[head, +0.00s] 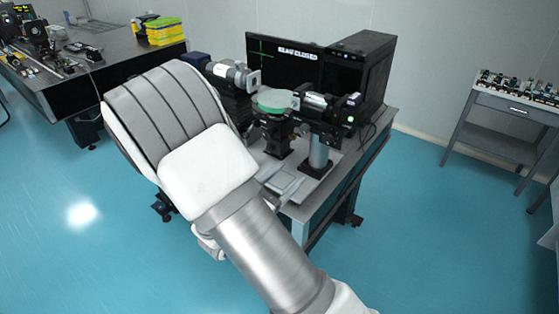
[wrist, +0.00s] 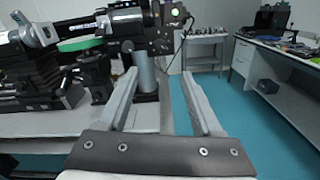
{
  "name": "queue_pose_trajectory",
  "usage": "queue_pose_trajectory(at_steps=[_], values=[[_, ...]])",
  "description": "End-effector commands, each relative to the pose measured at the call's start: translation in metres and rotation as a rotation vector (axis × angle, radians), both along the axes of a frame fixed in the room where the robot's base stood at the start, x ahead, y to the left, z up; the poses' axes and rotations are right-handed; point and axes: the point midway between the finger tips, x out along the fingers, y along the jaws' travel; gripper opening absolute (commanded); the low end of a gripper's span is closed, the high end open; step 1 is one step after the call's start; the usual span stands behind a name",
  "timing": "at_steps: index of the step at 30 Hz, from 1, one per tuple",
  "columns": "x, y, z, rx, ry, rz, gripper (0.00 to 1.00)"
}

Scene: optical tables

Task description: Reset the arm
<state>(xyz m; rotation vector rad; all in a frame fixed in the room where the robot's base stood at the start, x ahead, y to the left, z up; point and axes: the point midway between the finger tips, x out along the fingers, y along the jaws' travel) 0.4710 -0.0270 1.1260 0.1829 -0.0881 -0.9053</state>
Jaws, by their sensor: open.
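My gripper (wrist: 158,85) shows in the wrist view with its two long grey fingers apart and nothing between them. It points towards the optical setup, and its left finger overlaps the table edge in that picture. In the head view my arm crosses the middle and hides the gripper. The optical table (head: 318,205) bears a round green disc (head: 272,99) on a dark mount, between two horizontal optical devices. The disc also shows at the left of the wrist view (wrist: 80,44).
A monitor (head: 283,58) and a black computer case (head: 362,65) stand at the table's back. A side bench (head: 515,107) is at the right, and another table (head: 110,67) with yellow-green boxes (head: 162,31) is at the left. Blue floor (head: 420,230) is open at the right.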

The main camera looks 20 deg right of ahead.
Motion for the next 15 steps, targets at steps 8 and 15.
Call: queue_pose_trajectory(at_steps=[8, 15], values=[[-0.011, -0.015, 0.011, 0.066, -0.028, -0.080, 0.67], [-0.067, -0.062, 0.038, 0.360, -0.137, -0.396, 0.67]])
